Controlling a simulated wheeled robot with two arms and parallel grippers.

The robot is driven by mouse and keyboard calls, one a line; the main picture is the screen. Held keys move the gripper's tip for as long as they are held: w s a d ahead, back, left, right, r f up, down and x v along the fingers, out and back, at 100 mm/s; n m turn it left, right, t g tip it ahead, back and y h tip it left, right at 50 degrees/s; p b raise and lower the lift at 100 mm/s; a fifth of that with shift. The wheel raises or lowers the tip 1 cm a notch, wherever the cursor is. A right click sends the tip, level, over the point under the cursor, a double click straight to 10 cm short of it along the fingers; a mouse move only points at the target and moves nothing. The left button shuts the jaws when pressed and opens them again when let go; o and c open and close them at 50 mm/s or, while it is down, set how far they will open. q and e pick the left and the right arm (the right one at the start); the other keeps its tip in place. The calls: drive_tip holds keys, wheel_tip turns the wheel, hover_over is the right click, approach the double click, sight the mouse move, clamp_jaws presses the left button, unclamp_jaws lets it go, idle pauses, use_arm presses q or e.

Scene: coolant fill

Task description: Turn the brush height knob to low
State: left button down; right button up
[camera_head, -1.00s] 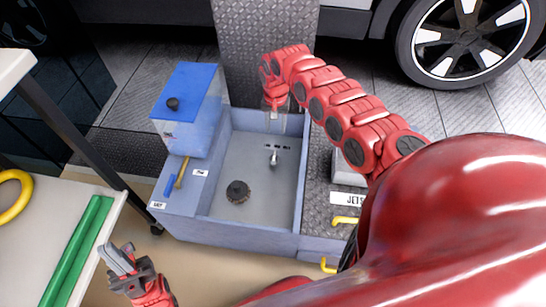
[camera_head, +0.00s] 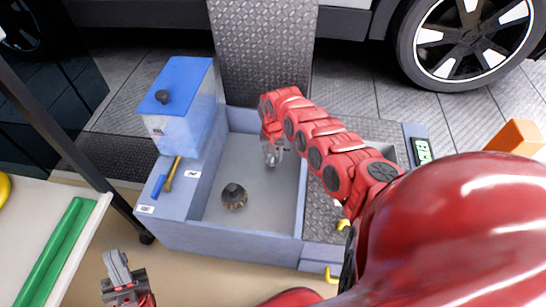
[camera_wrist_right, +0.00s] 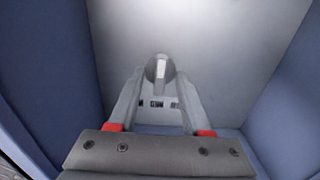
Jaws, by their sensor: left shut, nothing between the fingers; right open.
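The knob (camera_wrist_right: 159,69), a round dark dial with a pale grey pointer bar, sits on the grey floor of the blue-grey basin (camera_head: 255,240). In the wrist view its bar runs nearly up and down the picture, and small dark labels (camera_wrist_right: 158,104) lie below it. My right gripper (camera_wrist_right: 160,76) is open, with its fingertips on either side of the knob; I cannot tell whether they touch it. In the head view the right gripper (camera_head: 273,152) reaches into the basin and mostly hides the knob. My left gripper (camera_head: 117,265) is shut and empty, outside the basin at lower left.
A round brush (camera_head: 234,195) stands on the basin floor. A blue-lidded tank (camera_head: 180,115) and a brass lever (camera_head: 173,172) are on the basin's left side. Basin walls enclose the right gripper. A bench with a green bar (camera_head: 55,250) is at left. A car wheel (camera_head: 465,40) is behind.

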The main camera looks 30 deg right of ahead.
clamp_jaws()
drive_tip(key=shift+r, duration=0.1)
idle(0.3)
